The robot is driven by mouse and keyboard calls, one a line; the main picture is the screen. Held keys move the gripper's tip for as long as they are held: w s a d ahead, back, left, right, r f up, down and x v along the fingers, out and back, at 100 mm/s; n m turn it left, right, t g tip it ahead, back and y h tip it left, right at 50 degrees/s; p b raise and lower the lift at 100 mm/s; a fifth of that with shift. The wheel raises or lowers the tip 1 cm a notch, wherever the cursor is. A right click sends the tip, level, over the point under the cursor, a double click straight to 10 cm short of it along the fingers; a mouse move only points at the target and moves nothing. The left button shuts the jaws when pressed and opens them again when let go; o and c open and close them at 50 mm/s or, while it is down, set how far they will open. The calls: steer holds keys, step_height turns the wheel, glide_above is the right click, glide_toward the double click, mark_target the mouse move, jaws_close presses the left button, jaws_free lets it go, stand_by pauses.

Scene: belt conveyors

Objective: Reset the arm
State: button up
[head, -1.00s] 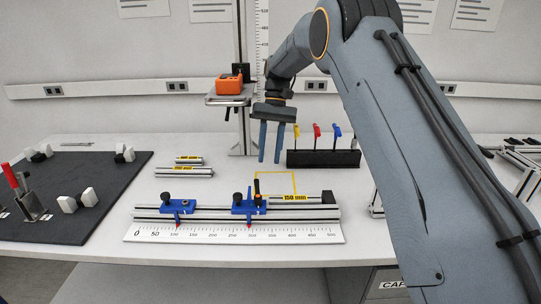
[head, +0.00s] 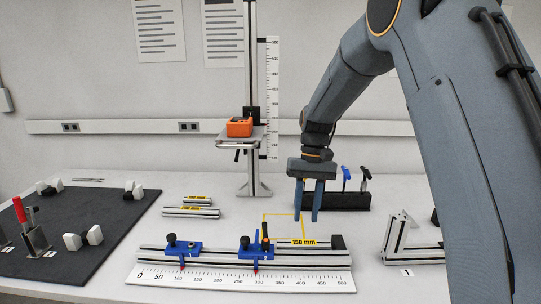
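My gripper (head: 307,215) hangs fingers-down at the end of my arm in the head view. Its two blue-grey fingers are apart with nothing seen between them. They hang in front of the left part of a black tool rack (head: 350,201), hiding some of its tools. In the picture the fingertips are near the yellow outline (head: 283,213) on the table and above the bar labelled 150 mm (head: 303,241). I cannot tell their exact height.
A rail with blue clamps (head: 181,247) and a ruler (head: 215,279) lies in front. An orange device (head: 240,127) sits on a stand. Two labelled bars (head: 191,211) and a dark board (head: 75,237) are left. A metal bracket (head: 399,236) stands right.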

steer(key=shift+m+t, duration=0.3)
steer(key=shift+t, duration=0.5)
steer(key=s+d, duration=0.1)
steer(key=s, duration=0.2)
steer(key=s+d+f, duration=0.1)
steer(key=s+d, duration=0.1)
steer(key=s, duration=0.1)
steer(key=s+d, duration=0.2)
steer(key=s, duration=0.2)
steer(key=shift+d+f, duration=0.1)
steer(key=shift+f, duration=0.15)
steer(key=s+d+f+t, duration=0.1)
steer(key=s+d, duration=0.1)
steer(key=s, duration=0.5)
steer(key=s+d+f+h, duration=0.1)
steer(key=s+d+f, duration=0.1)
steer(key=s, duration=0.5)
steer(key=shift+s+t, duration=0.15)
steer(key=shift+t, duration=0.25)
